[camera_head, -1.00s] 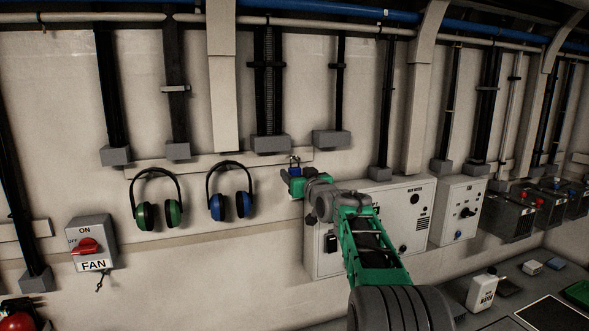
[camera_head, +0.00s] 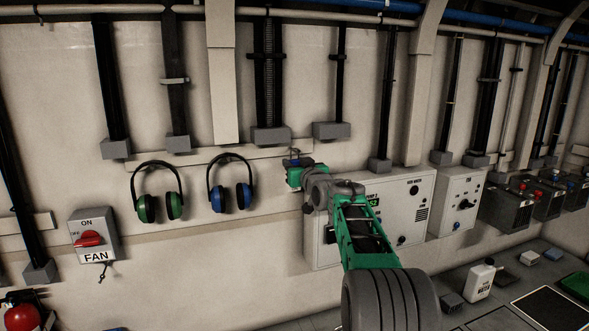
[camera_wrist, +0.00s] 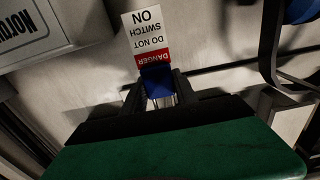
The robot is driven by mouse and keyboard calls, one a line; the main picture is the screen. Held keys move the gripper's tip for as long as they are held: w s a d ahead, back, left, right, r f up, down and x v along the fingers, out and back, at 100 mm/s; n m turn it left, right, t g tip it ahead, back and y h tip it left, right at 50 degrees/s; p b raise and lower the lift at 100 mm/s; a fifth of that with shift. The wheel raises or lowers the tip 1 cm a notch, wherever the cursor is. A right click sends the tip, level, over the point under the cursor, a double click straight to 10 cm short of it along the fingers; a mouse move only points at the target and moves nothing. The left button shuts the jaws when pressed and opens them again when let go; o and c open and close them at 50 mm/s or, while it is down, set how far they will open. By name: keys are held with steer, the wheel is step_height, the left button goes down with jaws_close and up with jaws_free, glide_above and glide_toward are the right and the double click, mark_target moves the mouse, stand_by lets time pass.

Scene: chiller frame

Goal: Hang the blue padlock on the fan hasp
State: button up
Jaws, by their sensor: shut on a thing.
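A blue padlock (camera_wrist: 156,76) is between the fingers of my gripper (camera_wrist: 157,90), with a red and white danger tag (camera_wrist: 150,36) reading upside down in the wrist view. In the head view my gripper (camera_head: 295,162) is in front of the wall, right of the ear defenders, and the padlock is too small there to make out clearly. The fan switch box (camera_head: 92,236) is at the far left, with a red handle (camera_head: 88,239). The small dark fan hasp (camera_head: 103,271) hangs below its FAN label, well apart from my gripper.
Green ear defenders (camera_head: 147,208) and blue ear defenders (camera_head: 244,197) hang on the wall between my gripper and the fan box. A pale control cabinet (camera_head: 412,215) stands behind my arm. A red extinguisher (camera_head: 20,316) is at lower left.

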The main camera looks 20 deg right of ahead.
jaws_close()
steer(key=shift+r, duration=0.15)
steer(key=shift+s+r+b, duration=0.15)
steer(key=shift+r+b, duration=0.45)
steer(key=s+b, duration=0.6)
steer(key=s, duration=1.1)
steer(key=shift+s+b, duration=0.35)
